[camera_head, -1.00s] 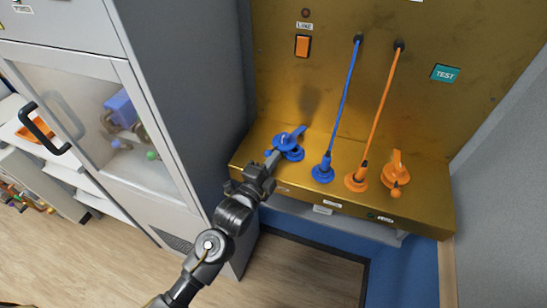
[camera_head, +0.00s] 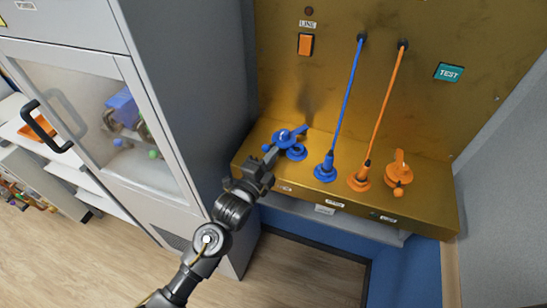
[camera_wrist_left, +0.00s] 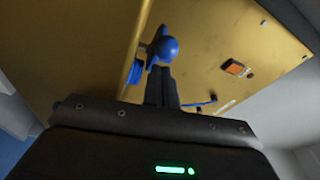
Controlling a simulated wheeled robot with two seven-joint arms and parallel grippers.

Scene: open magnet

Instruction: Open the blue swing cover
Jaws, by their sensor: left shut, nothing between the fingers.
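The blue swing cover (camera_head: 284,137) is on the gold ledge, at the left end of the row of blue and orange parts. It sits to the left of and partly over its round blue base (camera_head: 297,153), part of which shows. My left gripper (camera_head: 269,157) is shut and empty, with its tips right at the cover's near left side. In the left wrist view the shut fingers (camera_wrist_left: 160,76) point at a round blue knob (camera_wrist_left: 167,47) and overlap it; I cannot tell whether they touch. My right gripper is out of view.
A blue plug (camera_head: 326,170) and an orange plug (camera_head: 359,179) with cables stand to the right, then an orange cover (camera_head: 399,172). A grey cabinet (camera_head: 205,90) stands close on the left. The gold back panel (camera_head: 430,110) rises behind.

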